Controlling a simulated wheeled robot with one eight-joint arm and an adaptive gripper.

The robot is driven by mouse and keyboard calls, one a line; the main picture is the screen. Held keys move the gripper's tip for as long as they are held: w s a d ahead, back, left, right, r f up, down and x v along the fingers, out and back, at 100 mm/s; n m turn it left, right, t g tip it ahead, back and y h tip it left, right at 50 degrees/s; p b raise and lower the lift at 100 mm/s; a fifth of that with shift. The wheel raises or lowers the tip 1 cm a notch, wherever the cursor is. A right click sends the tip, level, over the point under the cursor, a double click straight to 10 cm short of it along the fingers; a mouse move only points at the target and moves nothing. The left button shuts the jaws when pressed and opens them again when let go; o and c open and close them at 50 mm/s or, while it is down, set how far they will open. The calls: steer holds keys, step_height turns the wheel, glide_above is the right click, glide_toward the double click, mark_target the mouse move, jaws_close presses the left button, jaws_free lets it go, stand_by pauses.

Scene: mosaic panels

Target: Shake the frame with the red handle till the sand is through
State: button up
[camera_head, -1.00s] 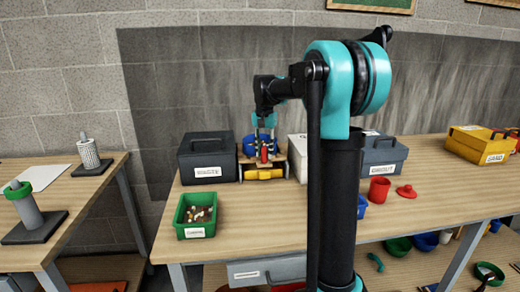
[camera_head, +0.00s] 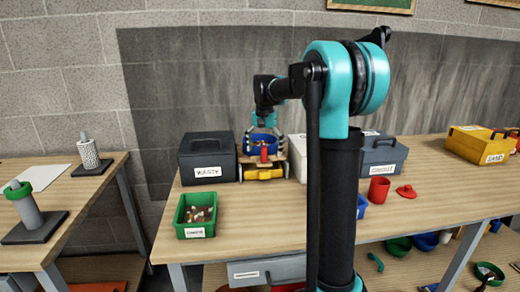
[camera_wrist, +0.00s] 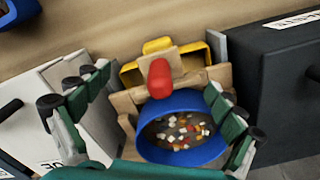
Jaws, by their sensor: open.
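The wooden frame (camera_head: 244,170) stands on the table between a dark box and a pale box. Its red handle (camera_head: 264,154) points towards the front; it also shows in the wrist view (camera_wrist: 160,79). A blue round sieve (camera_wrist: 183,101) sits in the frame, with pale, red and orange pieces inside; no sand can be made out there. A yellow tray (camera_head: 265,173) is under it. My gripper (camera_head: 264,120) is open above the sieve. In the wrist view its fingers (camera_wrist: 155,112) are spread on both sides, with the handle between them and apart from both.
A dark box (camera_head: 207,167) stands close on the left, and a pale box and grey box (camera_head: 383,157) on the right. A green bin (camera_head: 195,208) of pieces is at the front left. A red cup (camera_head: 379,190) and lid are to the right. The front middle is clear.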

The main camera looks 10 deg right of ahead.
steer(key=shift+r, duration=4)
steer(key=shift+s, duration=0.1)
